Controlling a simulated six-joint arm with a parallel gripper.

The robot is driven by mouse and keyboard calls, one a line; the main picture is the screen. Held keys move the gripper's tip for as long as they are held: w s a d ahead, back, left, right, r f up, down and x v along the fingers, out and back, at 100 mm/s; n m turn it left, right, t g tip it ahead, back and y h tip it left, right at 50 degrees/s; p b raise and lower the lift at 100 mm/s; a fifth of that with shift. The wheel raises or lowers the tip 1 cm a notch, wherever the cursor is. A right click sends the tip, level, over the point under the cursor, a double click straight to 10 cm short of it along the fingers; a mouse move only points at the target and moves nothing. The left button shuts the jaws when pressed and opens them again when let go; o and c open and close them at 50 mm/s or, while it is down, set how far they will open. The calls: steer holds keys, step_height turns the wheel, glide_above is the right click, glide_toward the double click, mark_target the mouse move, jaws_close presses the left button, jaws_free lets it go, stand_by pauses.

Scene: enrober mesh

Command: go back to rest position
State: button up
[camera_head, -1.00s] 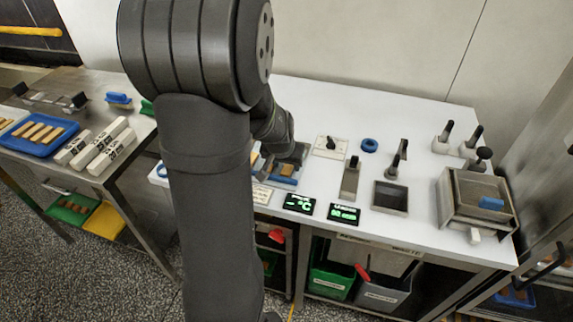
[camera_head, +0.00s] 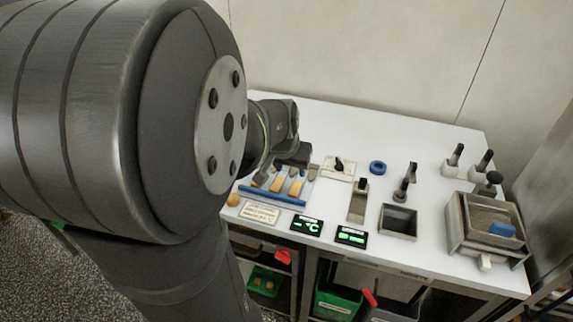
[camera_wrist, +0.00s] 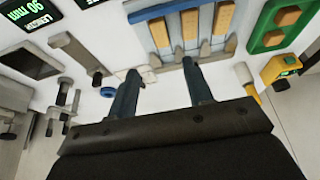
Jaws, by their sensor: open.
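My gripper (camera_wrist: 160,75) is open in the wrist view, with its two dark fingers apart and nothing between them. In the head view it is a dark shape (camera_head: 294,156), partly hidden by my own wrist, above the back of the mesh area. The mesh station (camera_head: 272,195) has a blue front bar and carries tan bars (camera_head: 296,187). The wrist view also shows tan bars (camera_wrist: 190,24) there, beyond the fingertips. I cannot tell the exact height of the fingers above the bench.
The white bench (camera_head: 330,117) is clear at the back. A blue ring (camera_head: 377,167), a square opening (camera_head: 398,221) and a metal hopper (camera_head: 488,228) stand to the right. The wrist view shows a green tray (camera_wrist: 279,27) with tan blocks. My arm hides the left side.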

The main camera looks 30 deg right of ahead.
mark_target(295, 188)
steer(key=shift+f, duration=0.1)
steer(key=x, duration=1.2)
steer(key=shift+f, duration=0.1)
steer(key=shift+r, duration=0.25)
